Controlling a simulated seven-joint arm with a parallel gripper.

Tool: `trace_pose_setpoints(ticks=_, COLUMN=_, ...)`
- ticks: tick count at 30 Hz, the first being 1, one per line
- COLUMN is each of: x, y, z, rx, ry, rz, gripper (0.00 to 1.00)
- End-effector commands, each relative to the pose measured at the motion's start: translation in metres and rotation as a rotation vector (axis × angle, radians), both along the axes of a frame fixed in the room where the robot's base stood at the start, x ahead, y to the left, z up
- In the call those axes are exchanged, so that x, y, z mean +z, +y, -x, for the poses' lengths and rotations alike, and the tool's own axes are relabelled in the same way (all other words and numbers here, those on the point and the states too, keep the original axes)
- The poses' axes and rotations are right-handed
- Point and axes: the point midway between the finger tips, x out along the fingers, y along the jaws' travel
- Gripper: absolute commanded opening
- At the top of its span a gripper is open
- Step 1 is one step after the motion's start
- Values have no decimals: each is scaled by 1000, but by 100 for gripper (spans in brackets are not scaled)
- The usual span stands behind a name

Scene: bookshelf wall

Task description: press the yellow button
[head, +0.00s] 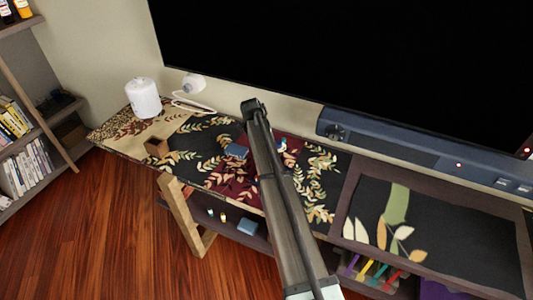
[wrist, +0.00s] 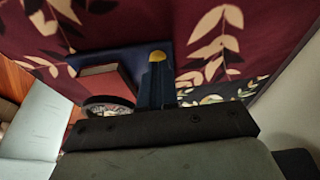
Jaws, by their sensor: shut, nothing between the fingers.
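The yellow button (wrist: 158,55) shows in the wrist view as a small rounded yellow cap at the tips of my gripper (wrist: 157,66). My gripper's dark fingers are shut with nothing between them and point at the button. They cover its lower part, and I cannot tell whether they touch it. A flat dark blue surface (wrist: 135,58) lies around the button. In the head view my arm hides the gripper's fingers, and I cannot make out the button there.
In the wrist view a dark red block (wrist: 104,82) and a round dark-rimmed object (wrist: 107,106) sit left of the fingers. In the head view a small blue box (head: 236,151) and a brown box (head: 157,147) lie on the patterned cloth. A white canister (head: 143,98) stands farther left.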

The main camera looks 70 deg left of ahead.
Motion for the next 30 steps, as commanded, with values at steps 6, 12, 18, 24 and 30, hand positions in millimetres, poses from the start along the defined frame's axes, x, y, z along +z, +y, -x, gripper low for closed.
trace_pose_setpoints(ticks=6, x=-19, y=0, z=0, rx=-1, ry=1, rz=2, gripper=0)
trace_pose_setpoints(ticks=12, x=-22, y=-1, z=0, rx=-1, ry=3, rz=4, gripper=0)
trace_pose_setpoints(ticks=18, x=-19, y=-1, z=0, rx=0, ry=4, rz=4, gripper=0)
trace_pose_setpoints(ticks=24, x=6, y=-1, z=0, rx=0, ry=1, rz=1, gripper=0)
trace_pose_setpoints(ticks=30, x=48, y=5, z=5, rx=1, ry=-1, rz=-4, gripper=0)
